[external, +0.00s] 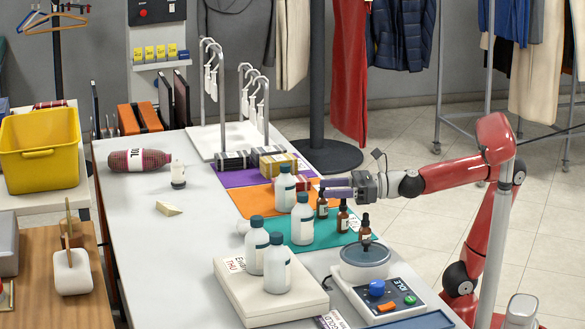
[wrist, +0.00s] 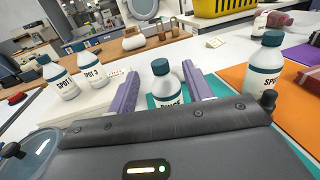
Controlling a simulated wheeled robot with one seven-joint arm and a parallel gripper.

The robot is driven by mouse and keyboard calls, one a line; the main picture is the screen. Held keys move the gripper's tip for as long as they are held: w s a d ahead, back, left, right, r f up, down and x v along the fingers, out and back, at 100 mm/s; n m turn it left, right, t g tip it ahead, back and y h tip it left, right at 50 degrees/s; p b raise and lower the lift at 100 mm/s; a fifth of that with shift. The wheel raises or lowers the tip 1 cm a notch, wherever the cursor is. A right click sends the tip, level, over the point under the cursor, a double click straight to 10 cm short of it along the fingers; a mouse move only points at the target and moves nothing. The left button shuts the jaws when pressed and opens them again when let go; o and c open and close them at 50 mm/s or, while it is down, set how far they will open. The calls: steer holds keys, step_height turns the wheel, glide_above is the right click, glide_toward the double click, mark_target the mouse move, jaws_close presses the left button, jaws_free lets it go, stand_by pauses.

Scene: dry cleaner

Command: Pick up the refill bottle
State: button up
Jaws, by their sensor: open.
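Several white bottles with teal caps stand upright; I cannot read "refill" on any of them. In the wrist view, one labelled apparently RINSE (wrist: 164,88) shows between the purple fingers of my gripper (wrist: 160,92), beyond them. Another bottle (wrist: 266,62) stands to the right, and two marked SPOT (wrist: 60,82) (wrist: 90,68) stand to the left. In the external view, my open, empty gripper (external: 325,188) is over the table's right side. Near it are a rear bottle (external: 285,190) and a middle bottle (external: 302,222); two more (external: 257,243) (external: 277,266) are in front.
Small brown dropper bottles (external: 343,218) stand close under and beside my gripper. The front bottles stand on a white box (external: 238,290). White hanger stands (external: 210,85) rise behind. The table's left middle (external: 190,255) is mostly clear.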

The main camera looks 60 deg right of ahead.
mark_target(303, 194)
steer(key=x, duration=0.5)
steer(key=f+x, duration=0.1)
steer(key=x, duration=0.2)
steer(key=shift+s+a+f, duration=0.1)
steer(key=shift+s, duration=0.05)
jaws_close()
stand_by(0.3)
